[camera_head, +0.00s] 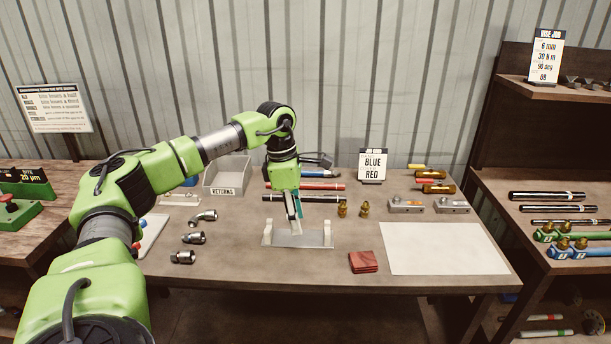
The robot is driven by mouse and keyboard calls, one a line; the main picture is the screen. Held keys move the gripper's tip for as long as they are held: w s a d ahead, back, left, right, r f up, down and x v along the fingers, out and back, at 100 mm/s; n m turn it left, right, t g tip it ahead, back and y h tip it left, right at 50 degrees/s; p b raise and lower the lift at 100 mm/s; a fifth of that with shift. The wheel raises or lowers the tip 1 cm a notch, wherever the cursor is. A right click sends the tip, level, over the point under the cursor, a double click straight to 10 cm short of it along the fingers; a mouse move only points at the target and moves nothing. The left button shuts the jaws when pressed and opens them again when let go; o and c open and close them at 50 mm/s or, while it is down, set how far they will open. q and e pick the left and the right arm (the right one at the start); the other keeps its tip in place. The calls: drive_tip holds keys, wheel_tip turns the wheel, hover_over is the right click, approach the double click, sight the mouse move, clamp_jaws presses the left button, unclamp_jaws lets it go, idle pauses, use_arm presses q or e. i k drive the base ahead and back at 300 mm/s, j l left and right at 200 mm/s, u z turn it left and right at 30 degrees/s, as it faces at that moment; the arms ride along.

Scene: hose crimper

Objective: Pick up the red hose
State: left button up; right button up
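A red hose (328,187) lies across the table behind my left gripper, which hides part of its left portion. My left gripper (295,213) points down in front of the hose, above a metal plate with two pale uprights (297,239). Its fingers show nearly edge-on, so I cannot tell whether they are open. No hose is visible between them. A black hose (325,198) lies just in front of the red one, and a blue hose (318,173) lies behind it. My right gripper is not in view.
A returns bin (227,190) stands to the left, with several metal fittings (194,238) in front. Two brass fittings (342,209) stand right of the gripper. A "BLUE RED" card (373,164) stands behind. A red cloth (363,262) and white sheet (443,248) lie front right.

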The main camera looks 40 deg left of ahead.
sight(323, 186)
drive_tip(key=i+j, duration=0.5)
drive_tip(key=j, duration=0.15)
drive_tip(key=i+j, duration=0.45)
drive_tip(key=j, duration=0.2)
